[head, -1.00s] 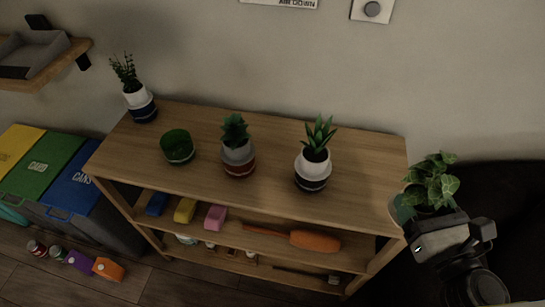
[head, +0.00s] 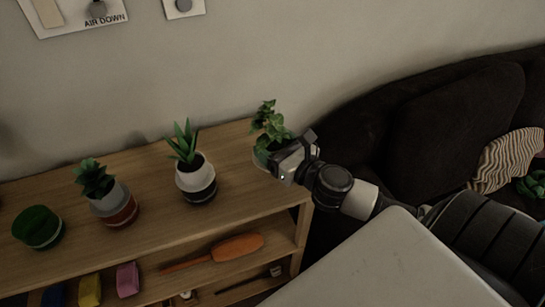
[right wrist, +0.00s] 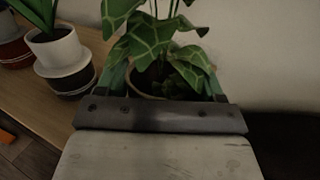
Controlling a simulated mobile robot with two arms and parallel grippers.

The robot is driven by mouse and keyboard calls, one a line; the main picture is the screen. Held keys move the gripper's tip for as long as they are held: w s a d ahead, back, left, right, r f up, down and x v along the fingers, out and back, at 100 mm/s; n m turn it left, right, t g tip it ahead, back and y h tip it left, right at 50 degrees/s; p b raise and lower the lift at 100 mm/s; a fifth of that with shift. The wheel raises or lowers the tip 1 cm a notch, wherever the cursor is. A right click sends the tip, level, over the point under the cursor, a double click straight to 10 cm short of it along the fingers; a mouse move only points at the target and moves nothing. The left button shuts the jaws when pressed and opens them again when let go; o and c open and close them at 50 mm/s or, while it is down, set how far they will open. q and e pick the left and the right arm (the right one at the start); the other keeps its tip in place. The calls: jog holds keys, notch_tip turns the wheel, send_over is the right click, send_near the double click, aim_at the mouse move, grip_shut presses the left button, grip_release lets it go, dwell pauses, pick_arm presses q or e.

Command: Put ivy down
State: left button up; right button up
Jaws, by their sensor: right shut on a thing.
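The ivy (head: 269,122), a leafy plant with pale-veined leaves in a greenish pot (head: 262,151), is at the right end of the wooden shelf's top (head: 235,180). My right gripper (head: 276,154) is shut on the ivy's pot, reaching in from the right. In the right wrist view the ivy's leaves (right wrist: 165,42) rise between and over the fingers, with the pot partly hidden behind the gripper's palm. The ivy looks upright. I cannot tell whether the pot's base touches the shelf top. My left gripper is not in view.
A spiky plant in a white and black pot (head: 196,180) stands left of the ivy, with a gap between. Farther left are a red-banded potted plant (head: 119,208) and a green pot (head: 38,228). A dark sofa (head: 440,115) is on the right; the wall is behind.

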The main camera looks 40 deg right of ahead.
jog(key=shift+w+f, duration=0.15)
jog(key=shift+w, duration=0.15)
notch_tip(320, 180, down, 3)
jog(key=shift+f+b, duration=0.1)
jog(key=shift+b, duration=0.7)
jog(key=shift+f, duration=0.35)
jog(key=shift+f, duration=0.15)
jog(key=o, duration=1)
jog(key=shift+o, duration=0.2)
